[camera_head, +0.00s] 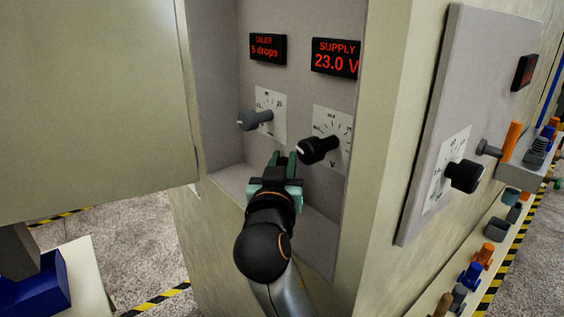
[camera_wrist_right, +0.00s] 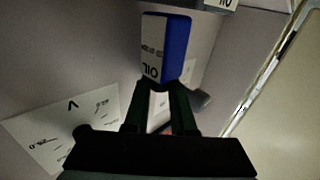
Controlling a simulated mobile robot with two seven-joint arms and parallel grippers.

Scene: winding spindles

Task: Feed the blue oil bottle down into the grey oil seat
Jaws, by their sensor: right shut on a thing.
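My right gripper (camera_head: 283,160) reaches into the recess of the cabinet, below the two knobs. In the right wrist view the blue oil bottle (camera_wrist_right: 175,48), with a white OIL label, sits at the tips of the fingers (camera_wrist_right: 160,90). The gripper is shut on it. The label reads upside down in that view. In the head view the bottle is hidden by the gripper. I cannot make out the grey oil seat for certain; a grey edge with lettering (camera_wrist_right: 222,4) is cut off at the top of the wrist view. My left gripper is not in view.
A grey knob (camera_head: 255,119) and a black knob (camera_head: 318,150) stick out of the recess wall close above the gripper. Red displays (camera_head: 335,58) sit higher. The recess side wall (camera_head: 208,95) and the cabinet's right edge (camera_head: 375,130) bound the space.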

